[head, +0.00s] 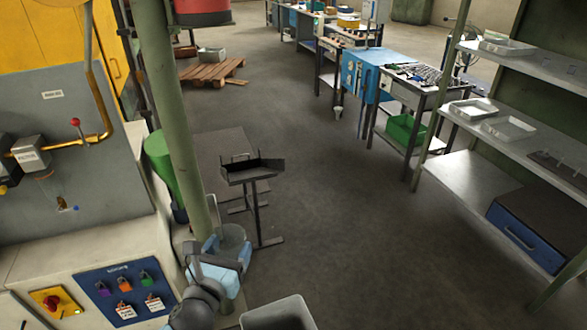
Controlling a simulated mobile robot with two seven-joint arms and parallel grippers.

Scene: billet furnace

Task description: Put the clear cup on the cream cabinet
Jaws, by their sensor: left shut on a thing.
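My left gripper (218,264) is at the lower left of centre in the head view, with grey arm parts and pale blue parts around it. It is shut on a round, greyish, see-through thing (234,238), which looks like the clear cup. Its outline is hard to part from the floor and post behind it. The cream cabinet (30,255) stands at the lower left, with a blue switch panel on its front. The held cup is to the right of the cabinet, apart from it in the picture. My right gripper is not in view.
A green post (175,110) rises close to the gripper, between it and the floor behind. A dark tray stand (250,172) is just beyond. Steel shelves (480,180) with trays stand at the right. The middle floor is open.

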